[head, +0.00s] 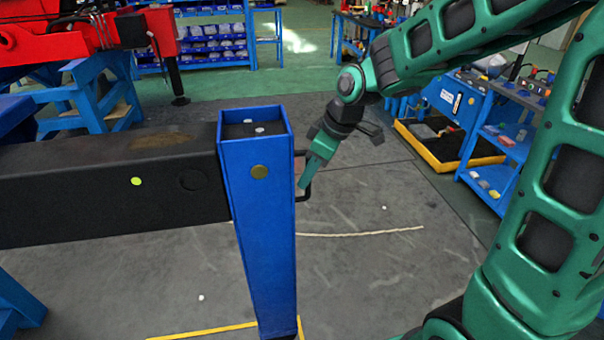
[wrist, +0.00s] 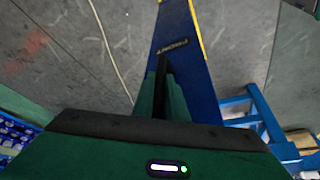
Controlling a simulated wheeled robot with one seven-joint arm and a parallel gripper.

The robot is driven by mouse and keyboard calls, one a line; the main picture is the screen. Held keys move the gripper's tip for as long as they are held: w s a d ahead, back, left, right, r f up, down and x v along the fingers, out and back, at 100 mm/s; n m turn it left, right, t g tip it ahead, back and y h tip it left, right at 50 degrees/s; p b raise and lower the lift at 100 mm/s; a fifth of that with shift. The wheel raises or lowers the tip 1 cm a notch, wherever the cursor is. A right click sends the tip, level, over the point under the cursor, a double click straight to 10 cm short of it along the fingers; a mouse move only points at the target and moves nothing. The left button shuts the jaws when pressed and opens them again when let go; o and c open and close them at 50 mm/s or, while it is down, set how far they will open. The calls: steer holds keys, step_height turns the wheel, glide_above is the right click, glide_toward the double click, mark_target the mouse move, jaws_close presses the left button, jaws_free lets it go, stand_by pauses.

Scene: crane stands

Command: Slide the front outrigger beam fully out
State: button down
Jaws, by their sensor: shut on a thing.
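The front outrigger beam (head: 90,185) is a long black box beam at the left of the head view, with a bright yellow-green dot on its side. Its right end meets an upright blue post (head: 267,240) with an open top and a round brass-coloured disc. In the wrist view the blue post (wrist: 188,75) carries a label that seems to read FRONT, upside down. A black handle (head: 303,197) stands out from the post's right face. My gripper (head: 308,178) is shut on this handle; its green finger (wrist: 172,100) partly hides it in the wrist view.
A red machine (head: 30,40) rests on blue stands (head: 88,95) at the back left. A blue workbench (head: 455,100) and a yellow-edged black tray (head: 440,145) stand at the right. A pale rope (head: 365,234) lies on the floor. The floor right of the post is otherwise largely open.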

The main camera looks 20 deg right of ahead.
steer(key=shift+w+d, duration=0.2)
steer(key=shift+d, duration=0.4)
steer(key=c, duration=1.8)
jaws_free()
steer(key=shift+o, duration=0.2)
steer(key=shift+s+a, duration=0.1)
steer(key=shift+a, duration=0.1)
steer(key=shift+r, duration=0.15)
steer(key=v, duration=1)
steer(key=shift+d+r, duration=0.15)
steer(key=shift+r, duration=0.05)
